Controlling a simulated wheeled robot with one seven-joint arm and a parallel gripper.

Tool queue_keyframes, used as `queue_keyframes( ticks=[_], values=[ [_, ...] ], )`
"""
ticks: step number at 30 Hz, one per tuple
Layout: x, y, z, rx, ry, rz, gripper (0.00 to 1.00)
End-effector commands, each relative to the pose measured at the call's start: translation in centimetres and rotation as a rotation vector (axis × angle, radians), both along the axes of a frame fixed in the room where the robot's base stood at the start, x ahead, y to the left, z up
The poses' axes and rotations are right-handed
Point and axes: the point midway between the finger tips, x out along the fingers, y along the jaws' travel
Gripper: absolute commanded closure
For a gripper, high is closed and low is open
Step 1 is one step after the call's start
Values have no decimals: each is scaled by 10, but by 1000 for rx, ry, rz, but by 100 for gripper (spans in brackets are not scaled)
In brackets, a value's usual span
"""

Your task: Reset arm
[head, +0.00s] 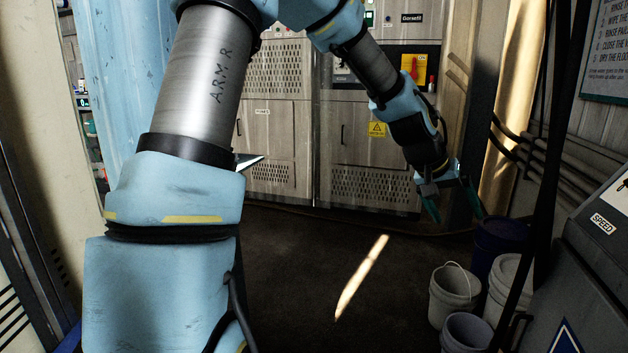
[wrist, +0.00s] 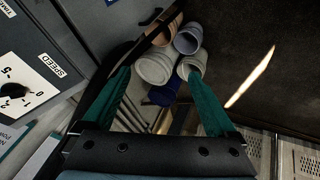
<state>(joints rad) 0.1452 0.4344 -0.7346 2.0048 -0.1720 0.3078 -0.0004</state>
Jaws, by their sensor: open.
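My arm reaches from the left across the top of the head view. My gripper (head: 453,207) hangs at the right, pointing down, with its two teal fingers apart and nothing between them. In the wrist view my gripper (wrist: 158,73) is also open, with buckets beyond and below its fingertips. A dark blue drum (head: 500,245) stands below and to the right of the fingers in the head view. No contact with any thing shows.
White buckets (head: 453,295) and a grey bucket (head: 468,332) stand on the floor at the lower right. A grey console with a speed dial (wrist: 15,90) is close on that side. Grey cabinets (head: 370,165) line the back. The middle floor (head: 300,270) is clear.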

Motion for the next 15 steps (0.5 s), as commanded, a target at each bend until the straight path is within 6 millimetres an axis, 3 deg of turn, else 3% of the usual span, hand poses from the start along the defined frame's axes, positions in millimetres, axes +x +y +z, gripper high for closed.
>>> queue_keyframes(
  ticks=[1,7,12,15],
  values=[
    [8,36,-5,63,-11,36,7],
    [19,180,-24,277,-8,193,7],
    [-3,296,-24,410,39,350,7],
    [-25,345,-22,455,73,429,7]
  ],
)
